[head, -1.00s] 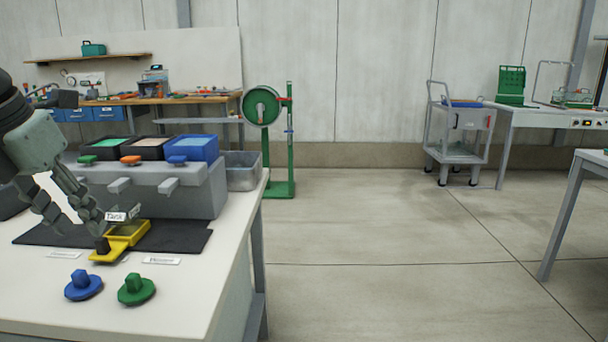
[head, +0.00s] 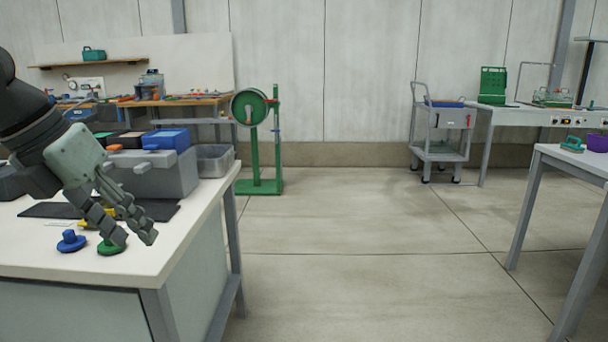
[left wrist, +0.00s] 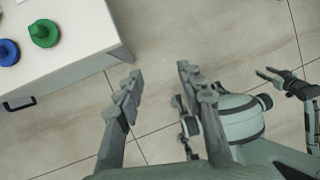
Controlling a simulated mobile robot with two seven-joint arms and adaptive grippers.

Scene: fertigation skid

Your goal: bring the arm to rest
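My left gripper (head: 134,240) is in front of the bench's right part in the head view, fingers pointing down and to the right. In the left wrist view the same gripper (left wrist: 156,88) has its two fingers apart with only floor between them, so it is open and empty.
A blue knob (head: 70,241) and a green knob (head: 108,248) stand on the white bench (head: 160,245) near its front edge. A grey block (head: 160,175) with bins stands behind. A green reel stand (head: 257,140) is beyond the bench.

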